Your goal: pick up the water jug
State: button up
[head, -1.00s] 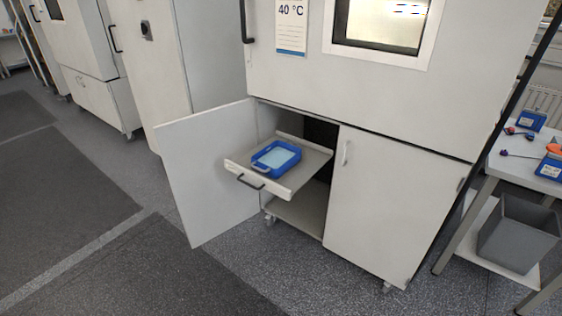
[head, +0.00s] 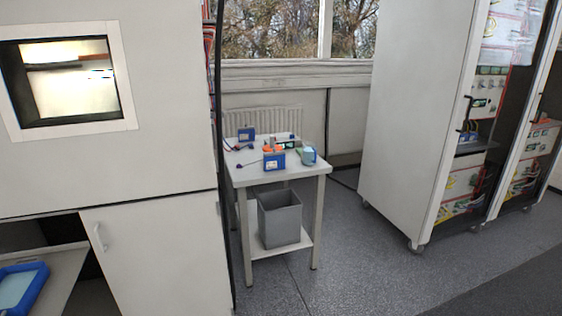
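A small jug-like vessel (head: 309,155), greenish-grey with a blue part at its right side, stands on the white side table (head: 240,176) near its right edge. It looks upright, but it is small in the view and its contents cannot be made out. It is the likeliest water jug in sight. My gripper is not in view.
Blue boxes (head: 273,161), one with orange tops, and dark leads share the tabletop. A grey bin (head: 280,219) stands on the lower shelf. A cabinet (head: 150,250) stands left, with a blue tray (head: 20,288) on its pulled-out shelf. A tall rack (head: 405,120) stands right. Floor ahead is clear.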

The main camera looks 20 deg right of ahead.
aim_at(308, 149)
jog(key=i+l, duration=0.2)
jog(key=i, duration=0.45)
jog(key=i+l, duration=0.15)
jog(key=i, duration=0.5)
jog(key=i+l, duration=0.2)
jog(key=i, duration=0.45)
jog(key=i+l, duration=0.2)
jog(key=i, duration=0.45)
jog(key=i+l, duration=0.2)
jog(key=i, duration=0.45)
jog(key=z, duration=0.05)
